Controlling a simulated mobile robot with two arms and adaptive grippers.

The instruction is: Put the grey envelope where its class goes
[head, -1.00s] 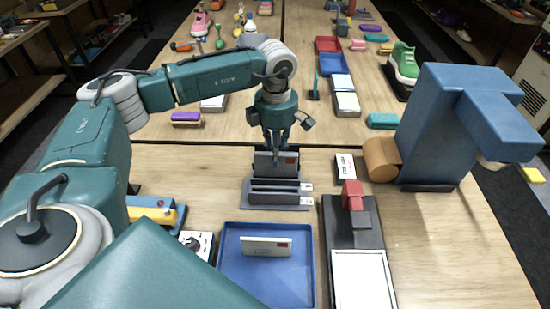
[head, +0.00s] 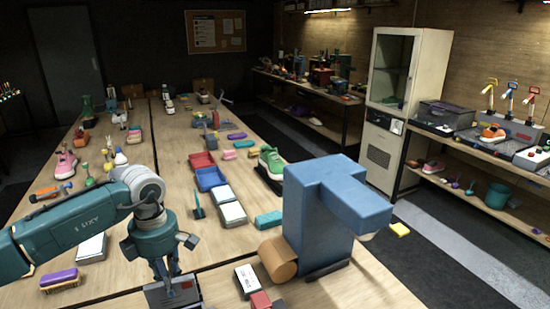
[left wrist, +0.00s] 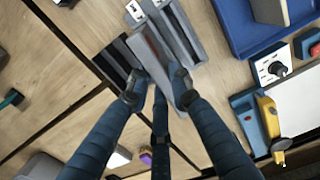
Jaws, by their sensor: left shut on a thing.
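The grey envelope (head: 184,291) is a thin grey card at the bottom edge of the head view, partly cut off. It also shows in the left wrist view (left wrist: 152,46), with a dull red mark. My left gripper (head: 168,281) is shut on its upper edge; its fingers also show in the left wrist view (left wrist: 158,88). The grey slotted rack (left wrist: 186,40) with small white labels lies right at the envelope. I cannot tell how deep the envelope sits in a slot. My right gripper is not in view.
A blue tray (left wrist: 235,25) with a pale envelope (left wrist: 270,10) lies beside the rack. A white dial box (left wrist: 270,68) is near it. A big blue T-shaped block (head: 322,220) with a brown roll (head: 278,259) stands right of my left gripper. Brushes and shoes lie further back.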

